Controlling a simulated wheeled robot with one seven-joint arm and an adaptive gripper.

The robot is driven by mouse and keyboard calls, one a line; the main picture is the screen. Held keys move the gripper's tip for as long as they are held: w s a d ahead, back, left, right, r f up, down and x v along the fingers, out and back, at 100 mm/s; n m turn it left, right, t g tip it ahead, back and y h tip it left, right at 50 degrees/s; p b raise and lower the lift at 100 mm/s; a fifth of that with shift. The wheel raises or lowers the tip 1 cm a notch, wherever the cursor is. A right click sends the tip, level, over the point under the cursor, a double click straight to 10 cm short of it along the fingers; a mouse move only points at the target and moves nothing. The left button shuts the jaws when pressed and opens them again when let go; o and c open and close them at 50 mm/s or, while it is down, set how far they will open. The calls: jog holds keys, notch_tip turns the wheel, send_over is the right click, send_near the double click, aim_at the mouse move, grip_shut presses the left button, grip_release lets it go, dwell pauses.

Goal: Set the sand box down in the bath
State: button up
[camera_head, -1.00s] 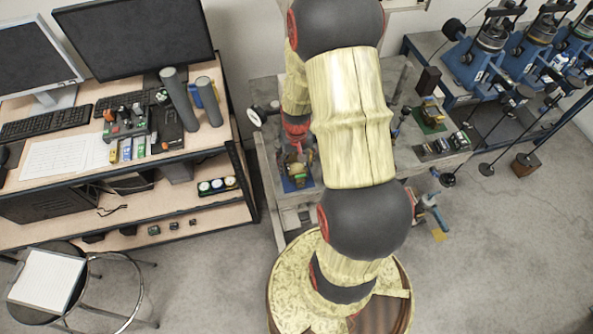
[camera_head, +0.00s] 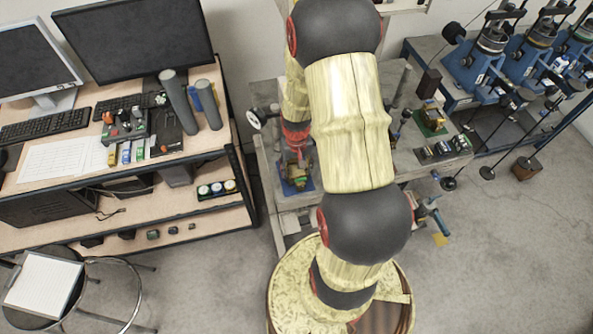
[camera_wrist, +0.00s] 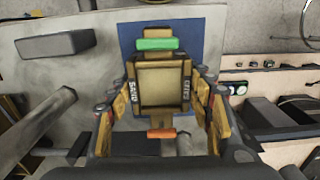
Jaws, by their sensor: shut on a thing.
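The sand box (camera_wrist: 160,88) is a tan block with dark edges and SAND labels on its sides, in the middle of the wrist view. A green bar (camera_wrist: 157,44) lies by its far edge and an orange-red piece (camera_wrist: 161,134) by its near edge. My gripper (camera_wrist: 160,106) is shut on the box, with a finger along each side. In the head view my gripper (camera_head: 297,158) holds it over a blue pad (camera_head: 284,187), partly hidden by my arm. I cannot tell whether the box touches the pad. I cannot surely pick out the bath.
A green pad (camera_head: 430,128) with another small block is on the grey bench's right side. Several blue lever frames (camera_head: 478,62) with hanging rods stand at upper right. A desk with monitors (camera_head: 135,38) is at left. A stool (camera_head: 48,283) stands at lower left.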

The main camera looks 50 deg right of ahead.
jog(key=c, duration=0.6)
jog(key=shift+c, duration=0.3)
jog(key=shift+r, duration=0.15)
jog(key=shift+r+p, duration=2.65)
jog(key=shift+r, duration=1)
